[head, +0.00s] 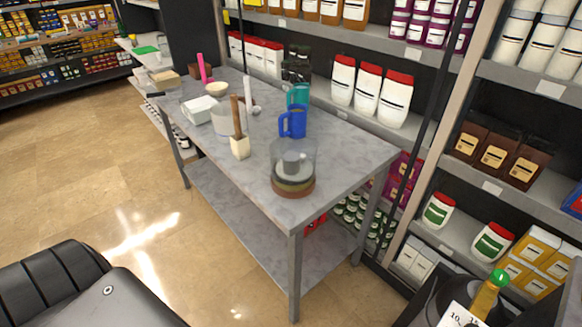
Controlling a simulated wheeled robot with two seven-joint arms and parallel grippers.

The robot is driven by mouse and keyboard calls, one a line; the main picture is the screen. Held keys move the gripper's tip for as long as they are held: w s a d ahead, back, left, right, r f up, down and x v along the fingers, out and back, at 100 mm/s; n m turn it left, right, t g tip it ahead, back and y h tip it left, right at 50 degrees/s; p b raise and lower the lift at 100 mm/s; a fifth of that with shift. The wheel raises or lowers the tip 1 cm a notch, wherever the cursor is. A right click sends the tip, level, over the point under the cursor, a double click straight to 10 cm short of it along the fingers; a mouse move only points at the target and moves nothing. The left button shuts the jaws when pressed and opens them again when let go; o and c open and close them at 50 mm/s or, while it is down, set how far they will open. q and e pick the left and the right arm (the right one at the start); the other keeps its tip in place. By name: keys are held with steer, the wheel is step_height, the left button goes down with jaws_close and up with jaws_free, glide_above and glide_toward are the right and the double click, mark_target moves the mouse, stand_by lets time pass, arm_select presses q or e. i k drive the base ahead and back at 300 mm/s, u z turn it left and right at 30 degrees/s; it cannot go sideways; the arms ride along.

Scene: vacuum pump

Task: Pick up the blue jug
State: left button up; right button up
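The blue jug (293,123) stands upright on the grey metal table (345,155), near its back edge and to the right of the table's middle. Its handle points to the left. A teal jug (298,93) stands just behind it and is partly hidden by it. A clear round vacuum chamber (293,172) with a dark and brown base stands in front of the blue jug, near the table's front edge. Neither of my grippers is in view.
A brush (239,145), a clear tub, a white box (198,110) and a bowl (217,88) occupy the table's left half. Shelves with white red-capped bottles (369,88) stand close behind. The table's right end is bare. Open tiled floor (110,175) lies to the left.

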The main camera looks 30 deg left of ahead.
mark_target(296, 115)
steer(key=k, duration=1.3)
steer(key=u, duration=0.65)
steer(key=i, duration=0.55)
steer(key=u, duration=0.85)
steer(key=i, duration=1.35)
steer(key=z, duration=0.45)
